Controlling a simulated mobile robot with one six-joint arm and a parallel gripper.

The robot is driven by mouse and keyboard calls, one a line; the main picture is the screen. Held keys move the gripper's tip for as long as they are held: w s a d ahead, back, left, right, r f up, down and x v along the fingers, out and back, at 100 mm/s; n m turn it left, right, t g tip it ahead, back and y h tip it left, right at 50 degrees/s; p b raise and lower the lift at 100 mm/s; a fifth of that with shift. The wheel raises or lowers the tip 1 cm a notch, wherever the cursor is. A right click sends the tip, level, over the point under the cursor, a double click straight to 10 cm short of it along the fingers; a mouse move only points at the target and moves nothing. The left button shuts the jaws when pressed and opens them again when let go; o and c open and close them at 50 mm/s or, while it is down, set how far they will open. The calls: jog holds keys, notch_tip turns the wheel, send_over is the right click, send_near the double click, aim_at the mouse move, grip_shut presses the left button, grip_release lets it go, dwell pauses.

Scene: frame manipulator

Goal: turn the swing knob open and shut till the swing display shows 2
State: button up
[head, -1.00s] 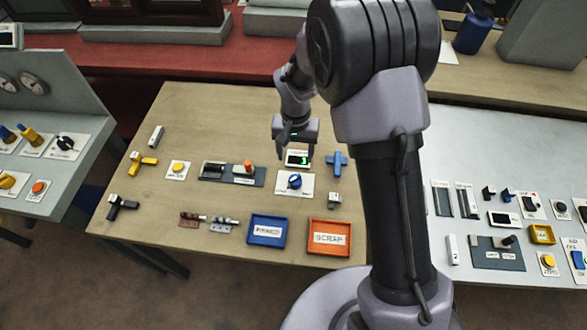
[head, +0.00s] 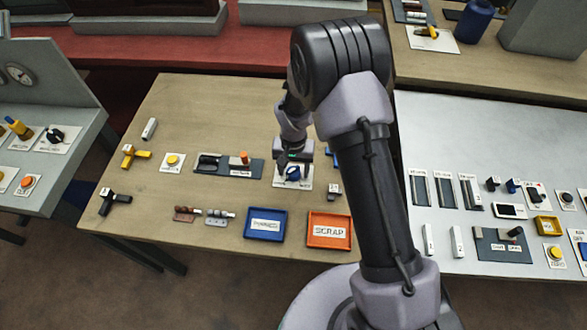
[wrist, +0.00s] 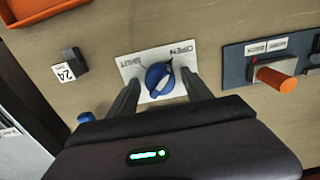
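The swing knob is a blue knob (wrist: 160,82) on a white plate (wrist: 138,62) marked OPEN and SHUT in the wrist view. It also shows as a blue knob (head: 293,174) in the head view, just below my gripper. My gripper (wrist: 160,77) is open, with one dark finger on each side of the knob. I cannot tell whether the fingers touch it. The swing display is hidden behind my gripper in the head view and is out of the wrist view.
A slide plate with an orange handle (wrist: 277,80) lies beside the knob plate. A dark block tagged 24 (wrist: 72,63) lies on the other side. In the head view, a blue tray (head: 266,238) and an orange SCRAP tray (head: 329,245) lie at the front edge.

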grip_shut()
jog(key=shift+n, duration=0.3)
jog(key=n, duration=0.3)
jog(key=shift+n, duration=0.4)
jog(key=n, duration=0.4)
jog(key=n+p, duration=0.1)
jog(key=n, duration=0.4)
jog(key=shift+n+p, duration=0.3)
jog(key=shift+n, duration=1.9)
